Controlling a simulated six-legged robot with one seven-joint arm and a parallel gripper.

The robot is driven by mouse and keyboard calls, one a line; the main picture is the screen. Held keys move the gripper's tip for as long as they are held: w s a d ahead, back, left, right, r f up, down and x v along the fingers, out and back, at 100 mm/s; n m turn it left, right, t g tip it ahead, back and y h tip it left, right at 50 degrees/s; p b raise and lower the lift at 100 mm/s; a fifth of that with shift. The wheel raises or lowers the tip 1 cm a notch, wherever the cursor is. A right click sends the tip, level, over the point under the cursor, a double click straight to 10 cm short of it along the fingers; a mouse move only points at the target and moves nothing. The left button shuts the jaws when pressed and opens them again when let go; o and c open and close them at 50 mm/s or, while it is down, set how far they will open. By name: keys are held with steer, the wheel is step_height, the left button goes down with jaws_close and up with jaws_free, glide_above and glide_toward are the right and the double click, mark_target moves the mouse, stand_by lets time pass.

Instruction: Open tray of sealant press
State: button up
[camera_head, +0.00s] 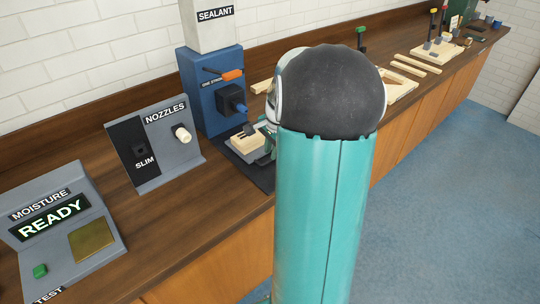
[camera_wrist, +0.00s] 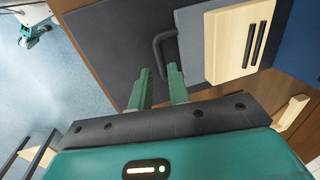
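The sealant press (camera_head: 208,105) is a blue machine with an orange-tipped lever, standing on the wooden counter. Its grey tray (camera_wrist: 192,50) shows in the wrist view with a pale wooden block (camera_wrist: 238,40) on it. The block also shows in the head view (camera_head: 246,143). The tray has a dark U-shaped handle (camera_wrist: 158,52) on its left side in the wrist view. My gripper (camera_wrist: 160,70) is open, its two green fingers apart. The fingertips are close to the handle, which appears between them; I cannot tell whether they touch it. My arm hides much of the tray front in the head view.
A nozzle stand (camera_head: 155,145) and a moisture tester (camera_head: 65,230) reading READY stand left of the press. A dark flat plate (camera_wrist: 105,50) lies under the tray. Wooden frame parts (camera_head: 410,68) lie farther along the counter. The blue floor (camera_head: 450,170) at right is clear.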

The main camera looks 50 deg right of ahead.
steer(key=shift+w+f, duration=0.15)
steer(key=shift+f, duration=0.6)
steer(key=shift+w+f, duration=0.1)
steer(key=shift+f, duration=0.6)
jaws_close()
steer(key=s, duration=0.6)
steer(key=s+a, duration=0.1)
steer(key=s, duration=0.2)
steer(key=shift+s+r, duration=0.1)
steer(key=shift+s, duration=0.25)
jaws_free()
